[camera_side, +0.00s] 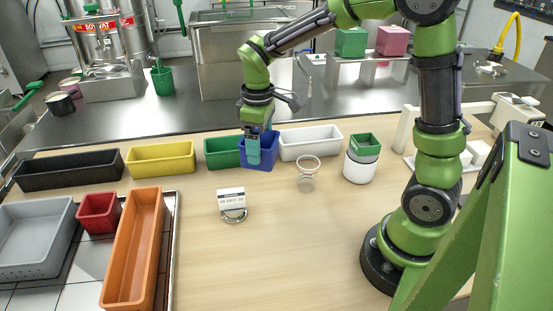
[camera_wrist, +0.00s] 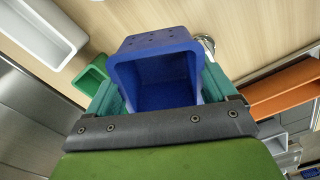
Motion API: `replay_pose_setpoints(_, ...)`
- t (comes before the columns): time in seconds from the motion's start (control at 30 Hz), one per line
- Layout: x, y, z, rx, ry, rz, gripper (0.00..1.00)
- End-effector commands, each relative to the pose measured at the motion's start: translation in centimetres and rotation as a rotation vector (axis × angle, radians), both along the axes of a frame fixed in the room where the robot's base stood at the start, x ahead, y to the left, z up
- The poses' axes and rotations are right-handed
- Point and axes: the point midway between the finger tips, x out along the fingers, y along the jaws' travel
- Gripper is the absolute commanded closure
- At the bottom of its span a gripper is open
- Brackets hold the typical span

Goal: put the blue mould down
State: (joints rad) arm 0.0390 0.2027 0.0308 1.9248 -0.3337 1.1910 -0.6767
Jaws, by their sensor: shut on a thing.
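The blue mould (camera_side: 266,151) is an open-topped rectangular tub in the middle of the side view. My gripper (camera_side: 253,150) points down and is shut on it, with one teal finger showing on the near wall. In the wrist view the blue mould (camera_wrist: 158,45) sits between the two teal fingers (camera_wrist: 160,88), and its inside looks empty. It is upright or nearly so, low over the wooden table. I cannot tell whether its base touches the wood.
The green mould (camera_side: 221,153) is close on the left and the white mould (camera_side: 311,142) close on the right. Yellow (camera_side: 161,158) and black (camera_side: 66,170) moulds lie further left. The front middle wood is clear.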

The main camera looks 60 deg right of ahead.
Motion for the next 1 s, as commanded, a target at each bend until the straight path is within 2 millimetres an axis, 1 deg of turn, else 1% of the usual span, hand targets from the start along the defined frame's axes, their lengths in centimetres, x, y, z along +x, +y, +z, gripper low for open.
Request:
replay_pose_setpoints(0.03, -0.9, 3.0, 0.0, 0.000, 0.000, 0.111, 0.48)
replay_pose_setpoints(0.07, -1.5, 4.6, -0.1, 0.000, 0.000, 0.174, 0.48)
replay_pose_setpoints(0.1, -2.4, 6.6, -0.2, 0.000, 0.000, 0.259, 0.48)
replay_pose_setpoints(0.17, -4.0, 9.4, -0.4, -0.001, -0.001, 0.393, 0.48)
replay_pose_setpoints(0.2, -5.3, 11.2, -0.6, 0.000, 0.000, 0.484, 0.48)
replay_pose_setpoints(0.27, -7.3, 13.5, -0.9, -0.001, 0.000, 0.620, 0.48)
replay_pose_setpoints(0.3, -8.6, 14.8, -1.1, -0.002, 0.000, 0.706, 0.48)
replay_pose_setpoints(0.4, -11.7, 17.0, -1.7, -0.001, 0.000, 0.899, 0.48)
replay_pose_setpoints(0.5, -14.0, 18.0, -2.4, -0.002, 0.000, 1.054, 0.48)
replay_pose_setpoints(0.6, -15.3, 17.9, -3.2, 0.000, 0.002, 1.161, 0.48)
replay_pose_setpoints(0.73, -15.3, 17.7, -4.0, 0.000, 0.003, 1.219, 0.48)
replay_pose_setpoints(0.9, -15.3, 17.7, -6.6, 0.002, 0.008, 1.232, 0.48)
replay_pose_setpoints(1.0, -15.2, 17.7, -7.7, 0.001, 0.004, 1.230, 0.48)
